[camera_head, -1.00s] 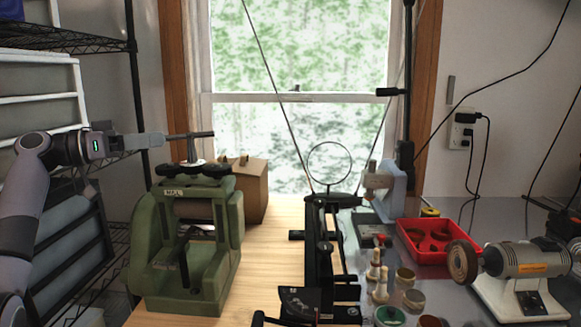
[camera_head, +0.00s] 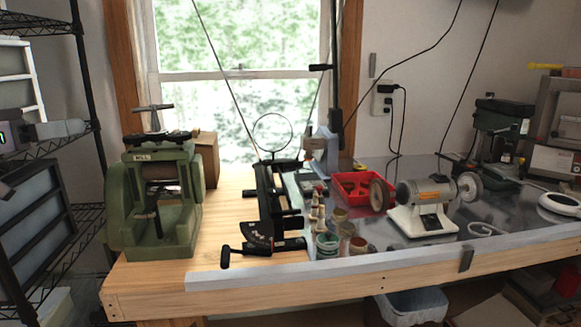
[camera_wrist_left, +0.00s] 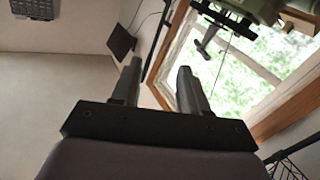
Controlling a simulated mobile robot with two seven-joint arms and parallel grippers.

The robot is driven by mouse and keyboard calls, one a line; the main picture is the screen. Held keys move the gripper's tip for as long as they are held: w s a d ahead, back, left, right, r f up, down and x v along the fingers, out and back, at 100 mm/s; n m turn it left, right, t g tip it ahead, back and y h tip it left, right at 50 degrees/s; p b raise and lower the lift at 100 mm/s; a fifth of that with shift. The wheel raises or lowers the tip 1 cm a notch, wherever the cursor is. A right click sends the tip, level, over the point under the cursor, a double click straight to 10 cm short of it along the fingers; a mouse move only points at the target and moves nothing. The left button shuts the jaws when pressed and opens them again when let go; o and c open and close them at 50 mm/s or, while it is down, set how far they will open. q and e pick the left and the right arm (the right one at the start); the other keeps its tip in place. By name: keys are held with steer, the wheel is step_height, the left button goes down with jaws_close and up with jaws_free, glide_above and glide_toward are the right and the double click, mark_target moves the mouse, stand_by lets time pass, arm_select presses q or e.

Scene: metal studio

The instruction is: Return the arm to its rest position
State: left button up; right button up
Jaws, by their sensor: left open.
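My left gripper (camera_head: 84,128) is at the left edge of the head view, its fingers pointing right, level with the top of the green rolling mill and apart from it. Part of its arm is cut off by the picture's edge. In the left wrist view, the two dark fingers of the left gripper (camera_wrist_left: 157,78) stand apart with nothing between them. My right gripper is in neither view.
The green rolling mill (camera_head: 155,238) stands on the wooden bench (camera_head: 225,225), closest to my left arm. A wire shelf rack (camera_head: 83,75) stands behind the arm. A red tray (camera_head: 372,177) and a bench grinder (camera_head: 425,193) are further right.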

arm_select(q)
steer(key=s+a+r+n+t+y, duration=0.1)
steer(key=s+a+y, duration=0.1)
steer(key=a, duration=0.3)
steer(key=s+a+r+y, duration=0.1)
steer(key=s+a+r, duration=0.15)
steer(key=a, duration=0.25)
step_height(320, 180, down, 25)
steer(key=w+n+g+y, duration=0.3)
steer(key=y, duration=0.5)
steer(key=s+d+f+m+y, duration=0.1)
steer(key=s+f, duration=0.1)
steer(key=f, duration=0.4)
steer(key=s+f+g+y, duration=0.1)
steer(key=s+f, duration=0.1)
steer(key=f, duration=0.3)
steer(key=s+d+f+m+y, duration=0.1)
steer(key=s+f, duration=0.2)
steer(key=f, duration=0.3)
steer(key=s+d+f+m+g+h, duration=0.1)
steer(key=s+d+f+m+h, duration=0.15)
steer(key=s+d+f, duration=0.55)
steer(key=s+d+f+m+h, duration=0.1)
steer(key=s+d+f+m, duration=0.35)
steer(key=s+d, duration=0.5)
steer(key=s+d+f+n+t+p, duration=0.1)
steer(key=s+d+f+n, duration=0.1)
steer(key=d+n, duration=0.7)
steer(key=d, duration=0.6)
steer(key=shift+s+t, duration=0.3)
